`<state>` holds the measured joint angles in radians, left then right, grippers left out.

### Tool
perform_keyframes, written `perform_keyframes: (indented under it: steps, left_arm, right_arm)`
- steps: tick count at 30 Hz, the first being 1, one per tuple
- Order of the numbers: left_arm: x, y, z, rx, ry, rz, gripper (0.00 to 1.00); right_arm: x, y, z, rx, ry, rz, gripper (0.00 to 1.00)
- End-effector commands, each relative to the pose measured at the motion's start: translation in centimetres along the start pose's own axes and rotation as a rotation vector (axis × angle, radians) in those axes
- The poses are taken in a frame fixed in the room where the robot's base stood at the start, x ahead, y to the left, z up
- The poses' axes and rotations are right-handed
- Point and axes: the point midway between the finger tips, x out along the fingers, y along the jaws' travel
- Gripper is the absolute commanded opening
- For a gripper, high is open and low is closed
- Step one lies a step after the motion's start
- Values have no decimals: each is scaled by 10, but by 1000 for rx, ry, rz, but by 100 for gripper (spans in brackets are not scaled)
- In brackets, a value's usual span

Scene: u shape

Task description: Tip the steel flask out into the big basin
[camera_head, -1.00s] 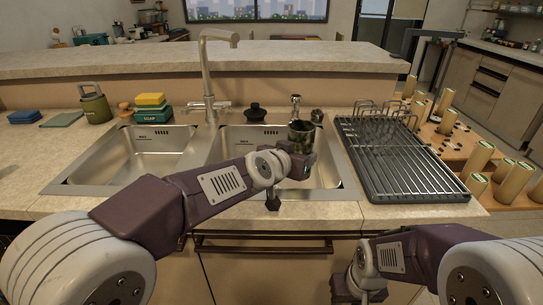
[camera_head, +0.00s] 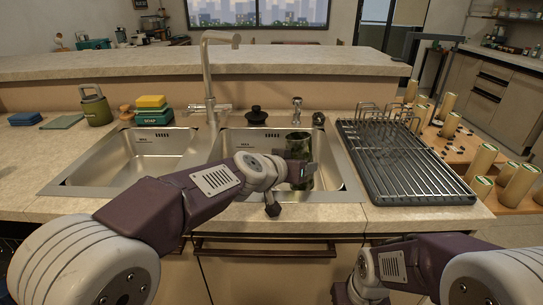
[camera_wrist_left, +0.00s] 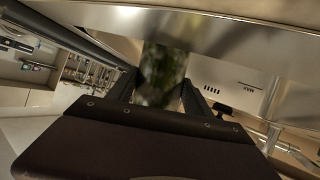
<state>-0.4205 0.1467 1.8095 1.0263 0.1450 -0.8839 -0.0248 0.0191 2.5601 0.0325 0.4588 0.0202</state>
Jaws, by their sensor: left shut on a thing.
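The steel flask (camera_head: 298,146) is a shiny dark, mottled green cylinder, seen in the head view over the right sink basin (camera_head: 338,172). My left gripper (camera_head: 303,172) is shut on it. In the left wrist view the flask (camera_wrist_left: 163,74) stands between the two dark fingers of my left gripper (camera_wrist_left: 160,92). The flask looks roughly upright in the head view; its contents cannot be made out. The left sink basin (camera_head: 135,165) is empty. My right gripper (camera_head: 348,292) is low at the bottom edge, partly cut off, and its jaws cannot be made out.
A tall faucet (camera_head: 207,80) rises behind the divider between the basins. A black drying rack (camera_head: 405,160) stands right of the basin. A green jug (camera_head: 95,106), sponges (camera_head: 152,108) and a black stopper (camera_head: 256,115) sit along the back. The front counter edge is clear.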

Motion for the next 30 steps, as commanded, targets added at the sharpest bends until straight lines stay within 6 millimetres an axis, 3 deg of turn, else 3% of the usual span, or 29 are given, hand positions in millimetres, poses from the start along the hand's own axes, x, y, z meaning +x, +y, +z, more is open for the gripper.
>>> perform_keyframes:
  steps: [9, 18, 30]
  left_arm:
    - [2, -6, -2, -137, -59, 54, 0]
    - [14, -17, 15, -265, -116, 106, 0]
    - [16, -25, 12, -435, -194, 178, 0]
  right_arm:
    - [-17, 0, -2, 0, 0, 0, 36]
    - [-21, 0, -2, 0, 0, 0, 36]
    - [-65, -1, -7, 0, 0, 0, 36]
